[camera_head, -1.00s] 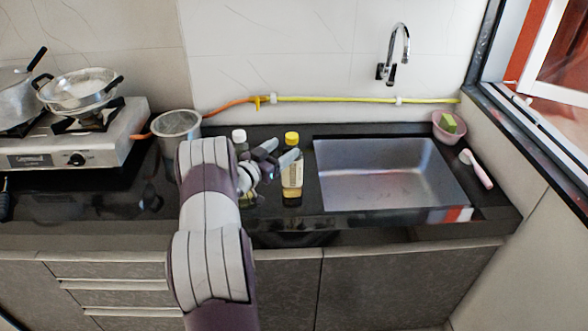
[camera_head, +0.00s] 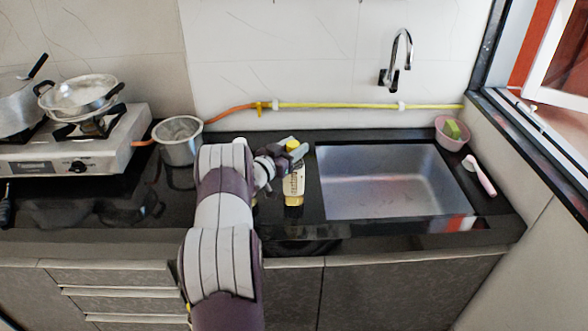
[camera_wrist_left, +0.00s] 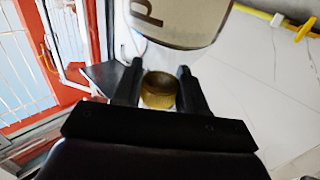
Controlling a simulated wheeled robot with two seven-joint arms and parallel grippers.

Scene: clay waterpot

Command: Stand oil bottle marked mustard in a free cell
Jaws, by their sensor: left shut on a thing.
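A bottle with a yellow cap and pale label (camera_head: 294,184) stands upright on the dark counter, left of the sink. Yellow oil shows at its bottom, and the lettering on its label is too small to read. My left gripper (camera_head: 294,151) is at the bottle's top, shut on it near the cap. In the left wrist view the cap (camera_wrist_left: 159,90) sits between the two fingers, with the lettered label (camera_wrist_left: 185,20) beyond. Another bottle's white cap (camera_head: 240,141) shows behind my left arm, which hides most of it. No divided holder with cells is in view. My right gripper is not in view.
The sink (camera_head: 390,180) lies right of the bottle. A metal pot (camera_head: 178,150) stands left of my arm, by the stove (camera_head: 75,145) with pans. A pink bowl (camera_head: 450,140) and a brush (camera_head: 479,175) are at the far right. A hose (camera_head: 340,105) runs along the wall.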

